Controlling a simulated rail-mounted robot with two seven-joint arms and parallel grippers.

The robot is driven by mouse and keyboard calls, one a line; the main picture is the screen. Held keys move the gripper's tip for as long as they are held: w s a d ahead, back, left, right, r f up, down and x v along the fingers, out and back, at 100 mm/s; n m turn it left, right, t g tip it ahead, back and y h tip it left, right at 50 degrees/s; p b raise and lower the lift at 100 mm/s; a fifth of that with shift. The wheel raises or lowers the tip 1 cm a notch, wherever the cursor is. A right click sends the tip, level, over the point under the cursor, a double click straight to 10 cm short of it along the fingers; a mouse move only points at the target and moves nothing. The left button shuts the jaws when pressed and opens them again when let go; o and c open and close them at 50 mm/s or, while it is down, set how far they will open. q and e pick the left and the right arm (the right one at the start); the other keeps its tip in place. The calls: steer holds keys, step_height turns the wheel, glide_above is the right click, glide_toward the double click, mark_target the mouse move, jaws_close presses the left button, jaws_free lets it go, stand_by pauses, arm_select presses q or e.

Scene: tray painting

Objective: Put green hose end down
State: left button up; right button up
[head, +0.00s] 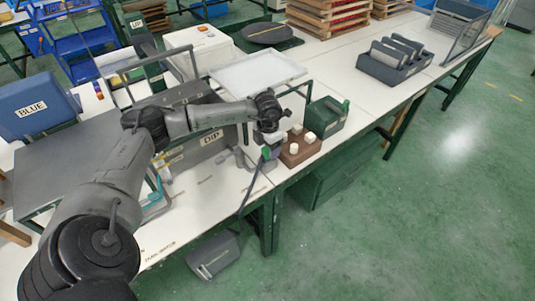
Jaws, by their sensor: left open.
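My left arm reaches from the lower left across the table. My left gripper (271,140) points down beside the front edge of the white table, right of the box labelled DIP (212,138). It is open. The green hose end (266,153) is just below the fingers, small and partly hidden; I cannot tell whether it touches them. A dark hose (248,196) runs from there down over the table edge toward a grey unit (214,256) on the floor. My right gripper is not in view.
A brown block with white knobs (299,149) stands close right of the gripper, with a dark green box (326,117) behind it. A dark rack (394,62) stands farther right. The table between the green box and the rack is clear.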

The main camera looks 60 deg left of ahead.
mark_target(267, 149)
arm_select(q)
step_height(267, 149, down, 4)
steer(key=shift+r+b, duration=0.1)
steer(key=shift+b, duration=0.3)
steer(key=shift+a, duration=0.1)
steer(key=c, duration=1.1)
